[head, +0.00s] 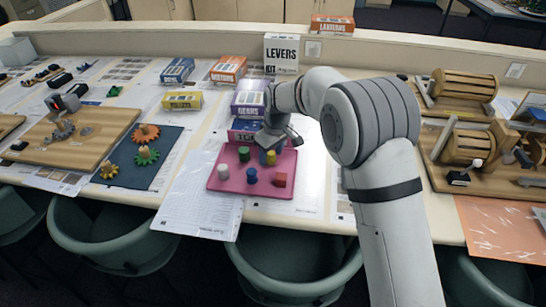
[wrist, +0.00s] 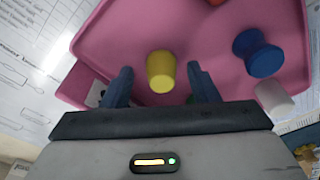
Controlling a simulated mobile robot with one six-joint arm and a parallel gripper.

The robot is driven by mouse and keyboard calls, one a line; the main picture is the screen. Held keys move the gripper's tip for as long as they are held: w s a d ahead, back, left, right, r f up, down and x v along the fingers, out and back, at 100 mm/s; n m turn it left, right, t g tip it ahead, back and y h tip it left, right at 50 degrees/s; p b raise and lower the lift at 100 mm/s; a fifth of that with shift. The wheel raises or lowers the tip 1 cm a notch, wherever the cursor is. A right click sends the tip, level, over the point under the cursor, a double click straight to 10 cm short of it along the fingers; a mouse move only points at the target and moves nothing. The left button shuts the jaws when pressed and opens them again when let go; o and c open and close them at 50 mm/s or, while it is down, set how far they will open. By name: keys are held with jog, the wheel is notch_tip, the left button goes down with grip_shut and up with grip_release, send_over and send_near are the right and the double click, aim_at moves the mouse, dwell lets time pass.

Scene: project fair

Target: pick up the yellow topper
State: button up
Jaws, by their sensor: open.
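The yellow topper (head: 271,158) stands on the pink tray (head: 213,185), near its back right part in the head view. My gripper (head: 268,150) is over the tray, right at the yellow topper. In the wrist view, the yellow topper (wrist: 160,71) shows between the two blue fingertips of my open gripper (wrist: 160,69), with a gap on either side. Nothing is held. I cannot tell how far the fingertips are above the tray.
A green topper (head: 244,154), a white topper (head: 223,171), a blue topper (head: 251,176) and a red topper (head: 280,180) share the tray. Boxes, including a white LEVERS box (head: 281,52), stand behind. A wooden board (head: 75,133) lies left.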

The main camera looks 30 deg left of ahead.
jog(key=c, duration=1)
